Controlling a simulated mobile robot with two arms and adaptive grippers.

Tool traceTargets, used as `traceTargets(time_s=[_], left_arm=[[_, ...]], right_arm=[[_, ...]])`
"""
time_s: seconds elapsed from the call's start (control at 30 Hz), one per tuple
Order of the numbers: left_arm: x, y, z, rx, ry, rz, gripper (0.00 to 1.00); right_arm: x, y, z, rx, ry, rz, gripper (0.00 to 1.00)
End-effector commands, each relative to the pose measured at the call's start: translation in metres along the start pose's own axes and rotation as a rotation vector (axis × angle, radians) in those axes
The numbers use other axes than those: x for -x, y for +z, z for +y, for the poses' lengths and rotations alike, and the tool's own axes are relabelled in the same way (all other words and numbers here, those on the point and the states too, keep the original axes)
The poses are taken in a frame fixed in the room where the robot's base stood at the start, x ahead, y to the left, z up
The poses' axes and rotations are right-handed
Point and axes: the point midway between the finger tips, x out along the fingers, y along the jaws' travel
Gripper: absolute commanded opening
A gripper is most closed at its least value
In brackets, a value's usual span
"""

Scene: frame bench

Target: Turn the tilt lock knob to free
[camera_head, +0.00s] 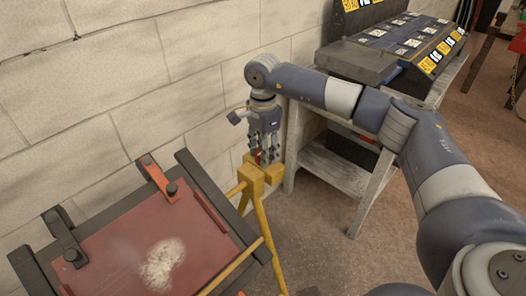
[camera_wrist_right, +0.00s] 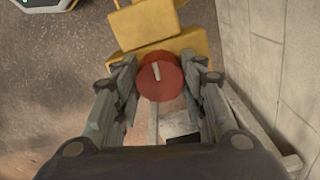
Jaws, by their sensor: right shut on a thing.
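The tilt lock knob (camera_wrist_right: 160,80) is a round red knob with a pale bar on its face, seen in the right wrist view between my fingers. In the head view only a sliver of red shows among the fingers. My right gripper (camera_head: 265,155) points down at the yellow block (camera_head: 264,176) at the corner of the frame. It also shows in the right wrist view (camera_wrist_right: 158,84), with its fingers shut on the knob from both sides. I cannot read any marks for the knob's setting. My left gripper is not in view.
A tilted red panel (camera_head: 110,250) with dark rails and clamps stands left of the yellow stand (camera_head: 265,230). A wooden bench (camera_head: 345,175) carrying a dark case with yellow labels (camera_head: 425,45) stands behind my right arm. A block wall (camera_head: 130,70) is close behind the gripper.

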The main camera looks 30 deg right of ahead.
Motion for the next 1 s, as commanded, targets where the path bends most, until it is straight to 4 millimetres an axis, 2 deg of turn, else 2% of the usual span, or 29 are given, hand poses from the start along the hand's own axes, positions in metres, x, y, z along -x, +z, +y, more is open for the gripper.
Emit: traceTargets(time_s=[0.33, 0.37, 0.43, 0.47, 0.83, 1.0], left_arm=[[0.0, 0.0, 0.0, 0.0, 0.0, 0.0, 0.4], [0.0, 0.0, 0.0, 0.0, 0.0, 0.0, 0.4], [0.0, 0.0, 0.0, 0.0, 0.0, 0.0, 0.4], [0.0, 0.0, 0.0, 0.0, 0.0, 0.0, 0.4], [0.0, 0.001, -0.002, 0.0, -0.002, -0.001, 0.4], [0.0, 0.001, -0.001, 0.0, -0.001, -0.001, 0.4]], right_arm=[[0.003, -0.001, -0.002, 0.004, -0.008, 0.001, 0.15], [0.003, -0.001, -0.002, 0.004, -0.008, 0.001, 0.41], [0.003, -0.001, -0.002, 0.004, -0.007, 0.001, 0.56], [0.003, 0.0, -0.002, 0.004, -0.006, 0.001, 0.59], [0.004, 0.0, -0.001, 0.003, -0.003, 0.001, 0.59], [0.027, 0.0, -0.001, 0.003, -0.006, 0.0, 0.59]])
